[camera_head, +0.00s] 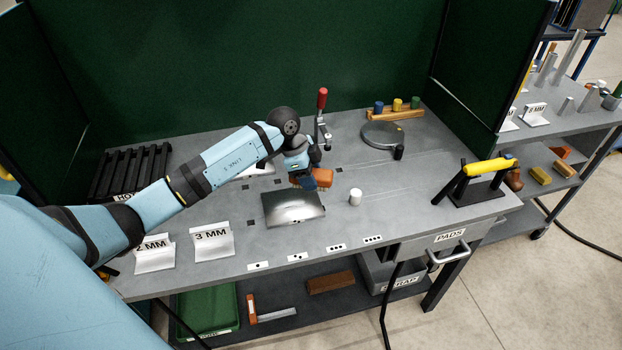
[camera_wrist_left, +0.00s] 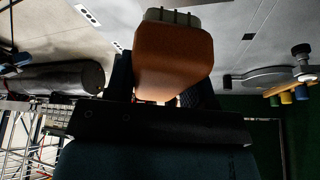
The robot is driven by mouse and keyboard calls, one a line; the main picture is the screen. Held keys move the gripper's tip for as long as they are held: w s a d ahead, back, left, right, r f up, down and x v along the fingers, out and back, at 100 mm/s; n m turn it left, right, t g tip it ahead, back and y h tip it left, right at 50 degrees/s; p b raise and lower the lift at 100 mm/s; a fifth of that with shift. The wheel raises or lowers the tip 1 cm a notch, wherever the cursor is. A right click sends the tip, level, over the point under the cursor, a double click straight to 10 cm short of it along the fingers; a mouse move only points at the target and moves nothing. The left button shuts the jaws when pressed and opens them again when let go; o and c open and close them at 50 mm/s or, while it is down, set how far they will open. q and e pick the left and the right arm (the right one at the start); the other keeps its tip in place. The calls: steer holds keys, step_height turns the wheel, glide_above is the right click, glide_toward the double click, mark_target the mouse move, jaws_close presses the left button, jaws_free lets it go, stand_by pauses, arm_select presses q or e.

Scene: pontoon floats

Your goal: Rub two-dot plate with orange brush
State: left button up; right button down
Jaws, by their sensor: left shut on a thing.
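My left gripper (camera_head: 308,178) is shut on the orange brush (camera_head: 320,177), just above and behind the right part of a curved, shiny metal plate (camera_head: 290,208). The plate lies on the grey bench behind the two-dot label (camera_head: 298,257). In the left wrist view the orange brush (camera_wrist_left: 173,62) fills the centre with its pale bristles toward the top. The plate (camera_wrist_left: 55,78) lies to the left there, apart from the brush. The fingertips are mostly hidden by the brush. My right gripper is not in view.
A small white cylinder (camera_head: 355,197) stands right of the plate. A red-handled clamp (camera_head: 322,120) and a round grey disc (camera_head: 384,134) are behind. A yellow-handled tool (camera_head: 488,167) rests on a stand at right. The 3 MM sign (camera_head: 212,240) stands front left.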

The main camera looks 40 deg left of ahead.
arm_select(q)
steer(key=shift+f+b, duration=0.5)
steer(key=shift+f, duration=0.1)
steer(key=b, duration=0.5)
glide_above(316, 206)
steer(key=a, duration=0.1)
steer(key=f, duration=0.4)
steer(key=shift+s+a+f, duration=0.15)
steer(key=shift+s+a, duration=0.05)
steer(key=shift+f, duration=0.2)
steer(key=shift+f, duration=0.1)
steer(key=shift+f, duration=0.85)
steer(key=shift+s, duration=0.1)
